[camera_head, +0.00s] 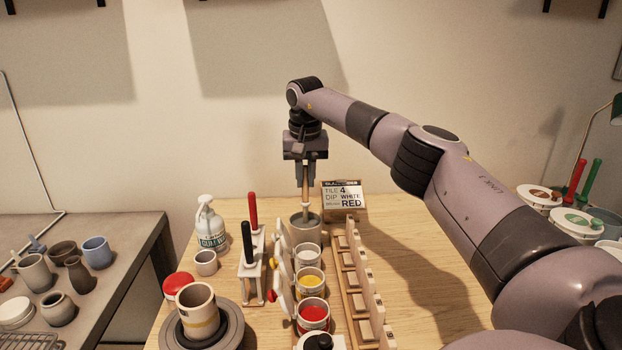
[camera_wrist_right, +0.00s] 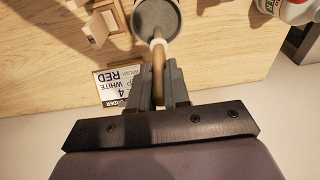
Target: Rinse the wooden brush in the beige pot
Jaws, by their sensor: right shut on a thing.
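My right gripper (camera_head: 305,180) is shut on the wooden brush (camera_head: 306,196), which hangs upright with its pale collar below the fingers. The brush's wooden handle also shows between the fingers in the right wrist view (camera_wrist_right: 158,75). Right below it stands a grey-beige pot (camera_head: 305,233) with a darker inside, at the back of the row of jars. In the right wrist view the brush's lower end overlaps the pot's opening (camera_wrist_right: 150,14); how deep the bristles are, I cannot tell. My left gripper is out of view.
Jars of white, yellow (camera_head: 309,282) and red glaze stand in front of the pot. A wooden rack (camera_head: 352,270) and a lettered sign (camera_head: 345,200) are to their right. The right table is mostly bare.

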